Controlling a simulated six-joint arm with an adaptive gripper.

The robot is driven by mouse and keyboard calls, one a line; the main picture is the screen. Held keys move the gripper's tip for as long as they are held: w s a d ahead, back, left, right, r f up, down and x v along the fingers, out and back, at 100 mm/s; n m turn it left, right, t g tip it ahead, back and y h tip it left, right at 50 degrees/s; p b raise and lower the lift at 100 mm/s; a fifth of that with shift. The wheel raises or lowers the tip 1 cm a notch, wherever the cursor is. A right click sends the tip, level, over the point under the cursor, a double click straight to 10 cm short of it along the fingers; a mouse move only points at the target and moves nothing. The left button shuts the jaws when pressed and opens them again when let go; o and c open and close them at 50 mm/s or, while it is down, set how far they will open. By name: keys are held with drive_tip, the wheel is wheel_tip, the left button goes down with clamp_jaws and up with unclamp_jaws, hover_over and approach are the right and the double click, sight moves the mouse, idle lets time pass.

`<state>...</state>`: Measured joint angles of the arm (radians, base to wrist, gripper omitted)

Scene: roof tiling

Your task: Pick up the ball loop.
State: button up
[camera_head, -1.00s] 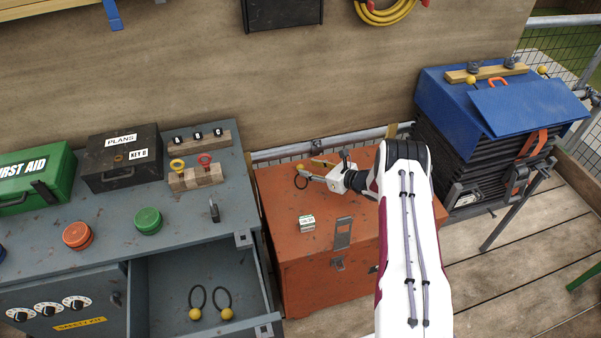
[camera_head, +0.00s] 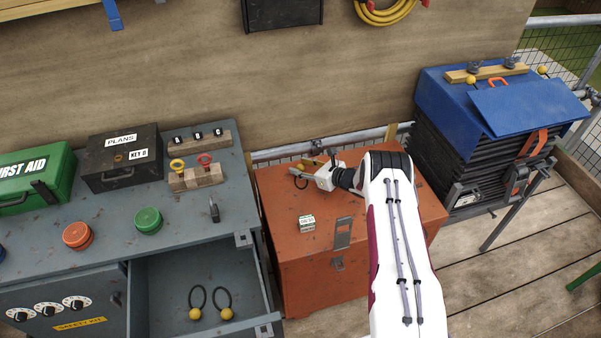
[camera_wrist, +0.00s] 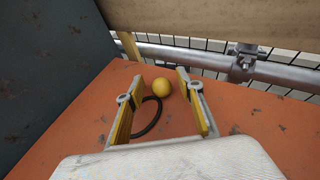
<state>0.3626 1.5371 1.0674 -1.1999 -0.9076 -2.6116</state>
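A ball loop (camera_wrist: 162,88), a yellow ball with a black cord ring, lies on top of the orange chest. In the wrist view the ball sits just beyond and between the fingertips, and the cord curves back between the fingers. My gripper (camera_wrist: 153,98) is open, its two yellow-lined fingers apart on either side of the loop. In the head view my gripper (camera_head: 304,172) is low over the back left of the chest; there the cord shows by the fingertips and the ball is mostly hidden. Two more ball loops (camera_head: 227,313) lie in the open grey drawer.
A grey cabinet (camera_head: 120,235) stands close on the left. A metal rail (camera_wrist: 200,55) runs behind the chest. The blue-covered stack (camera_head: 480,100) stands at right.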

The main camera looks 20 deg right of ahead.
drive_tip(key=shift+w+a+f, duration=0.15)
drive_tip(key=shift+w+a, duration=0.05)
drive_tip(key=shift+w, duration=0.1)
idle(0.4)
drive_tip(key=c, duration=0.9)
